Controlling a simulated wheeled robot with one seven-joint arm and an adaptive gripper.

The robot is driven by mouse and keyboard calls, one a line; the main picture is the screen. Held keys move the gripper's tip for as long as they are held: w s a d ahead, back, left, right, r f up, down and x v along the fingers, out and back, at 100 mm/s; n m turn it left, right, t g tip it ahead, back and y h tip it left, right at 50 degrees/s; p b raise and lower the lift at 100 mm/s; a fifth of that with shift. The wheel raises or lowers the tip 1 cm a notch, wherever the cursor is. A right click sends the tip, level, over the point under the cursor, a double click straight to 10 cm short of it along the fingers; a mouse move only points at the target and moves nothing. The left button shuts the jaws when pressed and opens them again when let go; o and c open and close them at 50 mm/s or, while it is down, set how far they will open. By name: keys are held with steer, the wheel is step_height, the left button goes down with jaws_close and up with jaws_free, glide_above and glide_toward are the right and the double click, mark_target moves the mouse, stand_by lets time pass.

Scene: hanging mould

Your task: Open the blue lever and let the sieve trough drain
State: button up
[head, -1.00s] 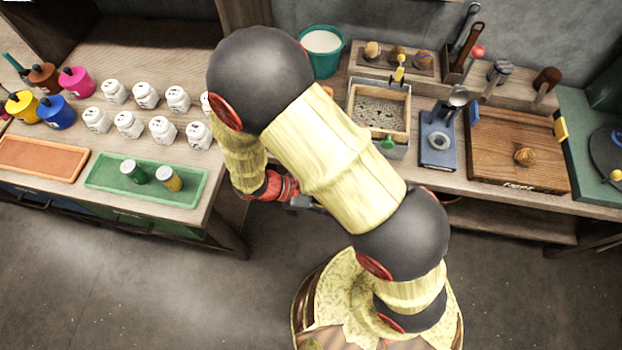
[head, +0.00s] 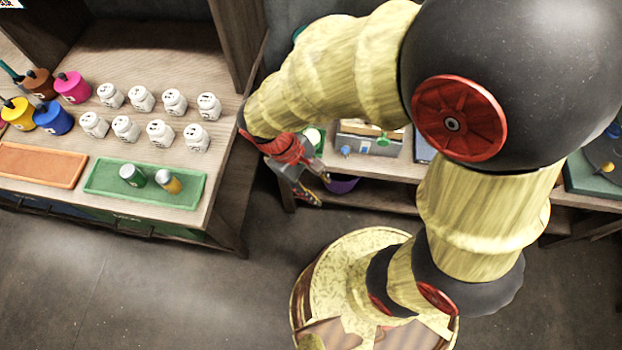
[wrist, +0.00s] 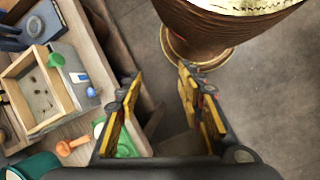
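The sieve trough (head: 357,137) is a grey box with a wooden frame at the bench's front edge, partly hidden by my arm in the head view. In the wrist view its wooden frame (wrist: 20,66) surrounds a grey bed with dark specks. The blue lever (head: 346,151) sits on its front face and shows as a blue knob in the wrist view (wrist: 91,92). A green knob (head: 383,142) is beside it. My gripper (head: 320,188) is open and empty, low in front of the bench, left of the trough. Its spread fingers also show in the wrist view (wrist: 158,80).
A purple vessel (head: 343,184) is on the lower shelf below the trough. The left bench holds white jars (head: 160,132) and a green tray (head: 103,180) with two bottles. An orange object (wrist: 70,146) lies near the trough. The floor in front is clear.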

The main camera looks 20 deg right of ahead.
steer(key=shift+w+a+r+m+y, duration=0.1)
steer(key=shift+a+r+m+y, duration=0.1)
steer(key=shift+r, duration=0.25)
steer(key=shift+a+r+m+y, duration=0.1)
steer(key=shift+r+y, duration=0.1)
steer(key=shift+r, duration=0.2)
steer(key=shift+c, duration=0.2)
